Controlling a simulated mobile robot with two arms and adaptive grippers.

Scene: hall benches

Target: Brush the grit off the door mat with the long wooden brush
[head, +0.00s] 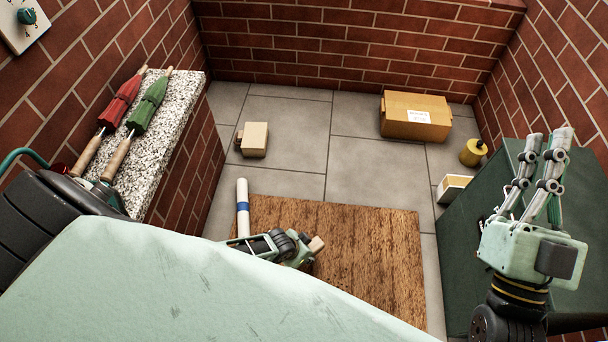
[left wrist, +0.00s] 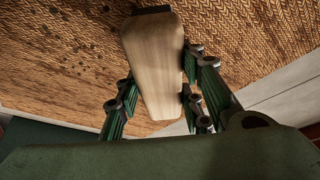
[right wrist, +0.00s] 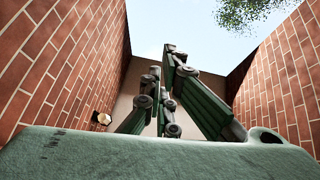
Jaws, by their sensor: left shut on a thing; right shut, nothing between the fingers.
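The brown woven door mat (head: 375,235) lies on the tiled floor, its near part hidden by my own pale green body. My left gripper (head: 298,250) is low over the mat's left part, shut on the wooden brush (head: 316,244). In the left wrist view the brush (left wrist: 152,65) is a pale wooden block between the fingers, with a dark far end; its bristles cannot be made out. Dark specks of grit (left wrist: 82,47) lie on the mat left of the brush. My right gripper (head: 540,165) is shut and empty, raised at the right.
A white roll with a blue band (head: 242,208) lies by the mat's left edge. Cardboard boxes (head: 415,117) (head: 254,139) and a yellow canister (head: 473,152) stand beyond. A dark green bench (head: 460,240) is right; a speckled stone bench (head: 185,100) with red and green umbrellas is left.

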